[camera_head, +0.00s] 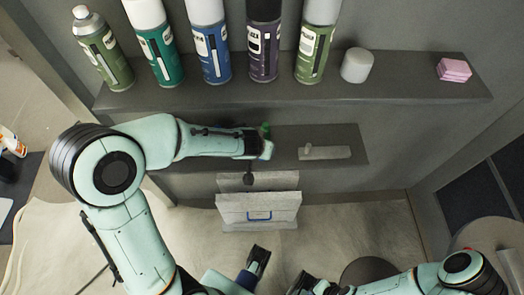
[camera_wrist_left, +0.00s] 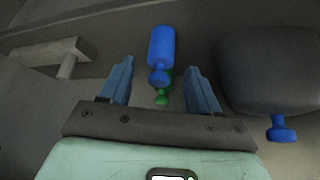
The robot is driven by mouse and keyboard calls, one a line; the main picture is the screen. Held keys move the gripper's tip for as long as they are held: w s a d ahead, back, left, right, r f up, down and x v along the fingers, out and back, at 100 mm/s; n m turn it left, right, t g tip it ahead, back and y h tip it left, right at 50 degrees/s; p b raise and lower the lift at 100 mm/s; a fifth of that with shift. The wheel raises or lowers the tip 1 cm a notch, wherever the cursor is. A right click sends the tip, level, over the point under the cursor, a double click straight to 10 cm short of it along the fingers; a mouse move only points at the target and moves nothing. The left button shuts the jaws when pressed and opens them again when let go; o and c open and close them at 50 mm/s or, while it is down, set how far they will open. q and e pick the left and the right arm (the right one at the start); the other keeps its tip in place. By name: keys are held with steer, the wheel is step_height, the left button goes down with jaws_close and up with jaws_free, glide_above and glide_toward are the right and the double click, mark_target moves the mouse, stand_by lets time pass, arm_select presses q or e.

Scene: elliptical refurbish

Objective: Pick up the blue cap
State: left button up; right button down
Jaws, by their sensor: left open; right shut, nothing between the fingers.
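A blue capped piece (camera_wrist_left: 161,46), which I take for the blue cap, lies between and just beyond the fingers of my left gripper (camera_wrist_left: 158,66) in the left wrist view. It has a cylindrical body with a narrower knob toward me. The open fingers stand to either side, and no contact shows. A green piece (camera_wrist_left: 164,84) sits close behind its knob. In the head view my left arm reaches over the lower shelf and hides the blue piece. My right gripper (camera_head: 258,256) is shut and empty near the bottom of the head view.
Several spray cans (camera_head: 212,52), a white cylinder (camera_head: 356,66) and pink blocks (camera_head: 454,69) stand on the upper shelf (camera_head: 400,90). A grey bar-shaped item (camera_head: 327,152) lies on the lower shelf. A dark rounded object (camera_wrist_left: 270,72) with a blue knob (camera_wrist_left: 281,131) is right of my left fingers.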

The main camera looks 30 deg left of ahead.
arm_select(q)
steer(key=x, duration=0.2)
steer(key=shift+w+f, duration=0.15)
steer(key=shift+f, duration=0.15)
steer(key=c, duration=1.1)
steer(key=shift+r, duration=0.2)
